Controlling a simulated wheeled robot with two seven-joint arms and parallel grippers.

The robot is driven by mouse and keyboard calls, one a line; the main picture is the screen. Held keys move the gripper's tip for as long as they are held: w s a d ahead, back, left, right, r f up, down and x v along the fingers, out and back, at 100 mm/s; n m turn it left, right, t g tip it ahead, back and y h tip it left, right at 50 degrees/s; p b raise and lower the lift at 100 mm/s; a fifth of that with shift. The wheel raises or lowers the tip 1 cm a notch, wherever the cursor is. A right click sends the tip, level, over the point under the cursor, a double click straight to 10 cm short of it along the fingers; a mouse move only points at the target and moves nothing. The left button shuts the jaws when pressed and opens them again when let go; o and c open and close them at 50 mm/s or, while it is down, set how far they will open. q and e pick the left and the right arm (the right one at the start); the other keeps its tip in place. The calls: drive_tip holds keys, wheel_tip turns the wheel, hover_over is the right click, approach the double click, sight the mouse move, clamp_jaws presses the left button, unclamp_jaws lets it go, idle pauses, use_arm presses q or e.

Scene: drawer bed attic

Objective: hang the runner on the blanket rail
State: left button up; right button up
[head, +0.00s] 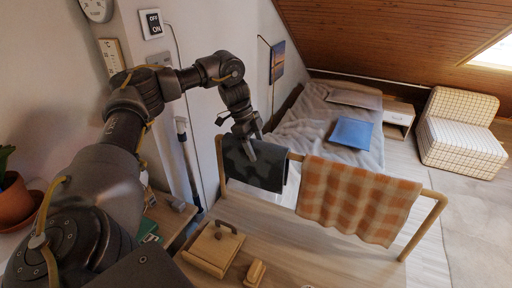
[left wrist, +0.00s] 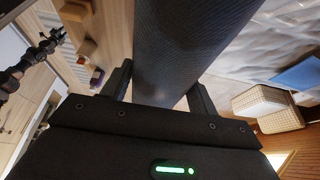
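The blanket rail (head: 433,205) is a wooden bar on legs in front of the bed. A dark grey patterned cloth, apparently the runner (head: 268,172), hangs over the rail's left end. My left gripper (head: 248,153) is at the top of this cloth. In the left wrist view the dark cloth (left wrist: 190,40) fills the space in front of my left gripper (left wrist: 160,98). Its fingers stand wide apart, one on each side of the cloth, and do not close on it. Part of a dark arm, apparently mine with the right gripper (left wrist: 48,42), shows small there; its fingers are unclear.
An orange checked cloth (head: 358,198) covers the middle and right of the rail. A wooden box (head: 212,248) and a small wooden block (head: 255,273) are in front.

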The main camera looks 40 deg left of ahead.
use_arm(q)
drive_tip(key=o, duration=0.4)
drive_tip(key=shift+a+r, duration=0.1)
drive_tip(key=shift+r, duration=0.2)
drive_tip(key=p+v, duration=0.2)
drive_tip(key=v, duration=0.8)
drive_tip(key=shift+r, duration=0.1)
